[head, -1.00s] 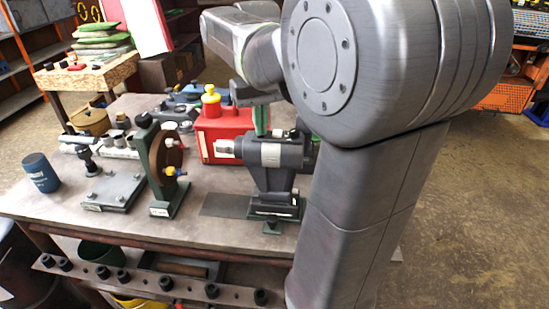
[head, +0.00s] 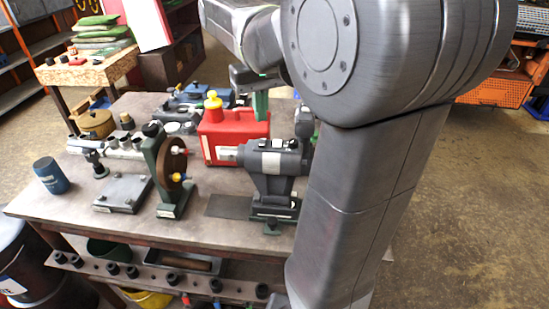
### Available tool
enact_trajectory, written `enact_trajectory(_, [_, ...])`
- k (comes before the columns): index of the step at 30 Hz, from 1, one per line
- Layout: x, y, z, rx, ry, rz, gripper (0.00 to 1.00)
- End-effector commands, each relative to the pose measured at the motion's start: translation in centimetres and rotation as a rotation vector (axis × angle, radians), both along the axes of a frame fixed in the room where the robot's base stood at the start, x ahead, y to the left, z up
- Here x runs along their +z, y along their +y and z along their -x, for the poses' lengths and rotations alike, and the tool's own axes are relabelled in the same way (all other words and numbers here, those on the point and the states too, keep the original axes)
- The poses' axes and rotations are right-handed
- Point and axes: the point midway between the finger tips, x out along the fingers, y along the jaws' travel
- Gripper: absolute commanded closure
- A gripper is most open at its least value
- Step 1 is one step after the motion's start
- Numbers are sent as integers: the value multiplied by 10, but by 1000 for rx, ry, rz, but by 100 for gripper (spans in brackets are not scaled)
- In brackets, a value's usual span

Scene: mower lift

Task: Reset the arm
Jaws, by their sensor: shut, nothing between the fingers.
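My arm (head: 362,190) rises in the right half of the head view and bends over toward the back of the bench. My gripper (head: 261,106) shows in part at its end, with a dark body and a green finger part, in front of the red can's right side. It looks shut and empty, held above the bench; whether it touches anything cannot be told. The large joint hides part of the wrist.
The bench (head: 235,180) bears a red can with yellow cap (head: 215,130), a grey machine (head: 272,165) close to my arm, a green stand with a disc (head: 165,165) and a blue cup (head: 50,176). Open floor (head: 470,190) lies to the right.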

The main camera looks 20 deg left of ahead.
Motion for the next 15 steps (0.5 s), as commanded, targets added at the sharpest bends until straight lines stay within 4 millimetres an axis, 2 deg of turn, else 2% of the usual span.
enact_trajectory(15, [-3,0,0,0,0,0,100])
